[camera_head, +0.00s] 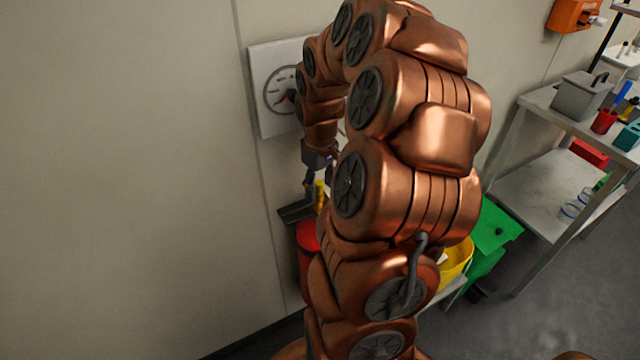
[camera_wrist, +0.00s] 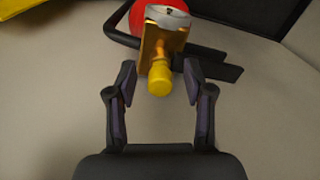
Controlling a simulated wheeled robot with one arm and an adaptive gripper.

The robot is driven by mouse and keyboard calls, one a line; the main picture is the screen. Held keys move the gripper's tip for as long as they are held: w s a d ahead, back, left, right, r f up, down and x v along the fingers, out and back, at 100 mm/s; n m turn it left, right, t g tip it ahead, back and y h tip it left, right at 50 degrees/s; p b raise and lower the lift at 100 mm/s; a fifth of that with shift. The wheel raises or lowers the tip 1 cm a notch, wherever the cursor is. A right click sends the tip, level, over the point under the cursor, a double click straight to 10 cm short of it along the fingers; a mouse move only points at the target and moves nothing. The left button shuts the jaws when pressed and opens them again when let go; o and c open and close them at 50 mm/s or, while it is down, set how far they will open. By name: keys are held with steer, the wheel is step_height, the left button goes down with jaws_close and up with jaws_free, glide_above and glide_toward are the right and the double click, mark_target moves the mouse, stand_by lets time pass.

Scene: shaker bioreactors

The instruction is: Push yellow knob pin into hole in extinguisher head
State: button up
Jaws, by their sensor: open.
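The red extinguisher (camera_head: 306,245) stands against the wall, largely hidden behind my arm in the head view; its red top (camera_wrist: 150,12) also shows in the wrist view. Its brass-coloured head (camera_wrist: 160,45) carries a yellow knob pin (camera_wrist: 159,80) that points toward my gripper. How deep the pin sits cannot be told. The black handle levers (camera_wrist: 215,65) extend to the right. My gripper (camera_wrist: 160,88) is open, with one finger on each side of the yellow knob and a gap to both. In the head view my gripper (camera_head: 318,180) is just above the extinguisher head.
The wall (camera_head: 150,150) is close to the extinguisher and my gripper. A white-framed gauge (camera_head: 262,95) hangs above. Yellow (camera_head: 457,262) and green (camera_head: 490,235) bins stand to the right, beside a metal bench (camera_head: 540,195) holding containers.

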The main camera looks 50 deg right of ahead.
mark_target(320, 183)
step_height(320, 183, up, 8)
steer(key=shift+f, duration=0.25)
stand_by(0.4)
stand_by(0.3)
